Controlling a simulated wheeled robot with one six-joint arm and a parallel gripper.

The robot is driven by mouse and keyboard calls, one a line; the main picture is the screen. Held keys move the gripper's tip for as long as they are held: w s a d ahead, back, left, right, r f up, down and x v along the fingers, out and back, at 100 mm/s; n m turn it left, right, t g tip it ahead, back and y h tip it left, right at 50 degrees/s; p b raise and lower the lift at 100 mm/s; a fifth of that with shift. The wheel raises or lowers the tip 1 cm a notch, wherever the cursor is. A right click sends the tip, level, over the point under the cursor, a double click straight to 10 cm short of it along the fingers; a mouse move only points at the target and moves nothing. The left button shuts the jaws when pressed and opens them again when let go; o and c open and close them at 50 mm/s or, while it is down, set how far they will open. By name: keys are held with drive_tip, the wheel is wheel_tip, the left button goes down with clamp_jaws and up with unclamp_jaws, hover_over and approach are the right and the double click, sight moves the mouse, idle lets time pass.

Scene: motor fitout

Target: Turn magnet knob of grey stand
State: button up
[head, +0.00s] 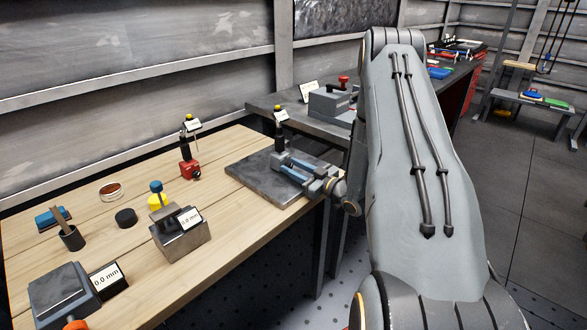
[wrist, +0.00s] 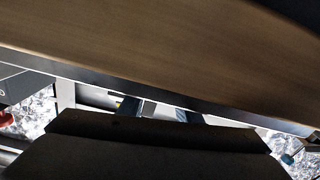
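A grey stand (head: 281,141) with a dark post, a yellow top and a small white label stands on the dark steel plate (head: 250,177). Its base and magnet knob are mostly hidden behind my gripper in the head view. My gripper (head: 281,163) reaches in low from the right over the plate, with two blue-grey fingers that look apart. I cannot tell whether they touch the stand. In the wrist view, the fingers (wrist: 165,110) show small beyond a dark body, with a gap between them. A second stand (head: 190,168) has a red base and stands on the wooden bench.
The wooden bench (head: 225,225) carries a metal block with a 0.0 mm label (head: 180,242), a dark puck (head: 126,218), a copper-coloured ring (head: 111,191) and a dark cup (head: 70,238). A grey device (head: 330,104) stands on the dark bench behind. Floor is open on the right.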

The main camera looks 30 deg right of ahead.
clamp_jaws()
drive_tip(key=shift+m, duration=1.6)
drive_tip(key=shift+o, duration=1.9)
unclamp_jaws()
drive_tip(key=b+v, duration=0.1)
drive_tip(key=v, duration=0.7)
drive_tip(key=shift+w, duration=0.1)
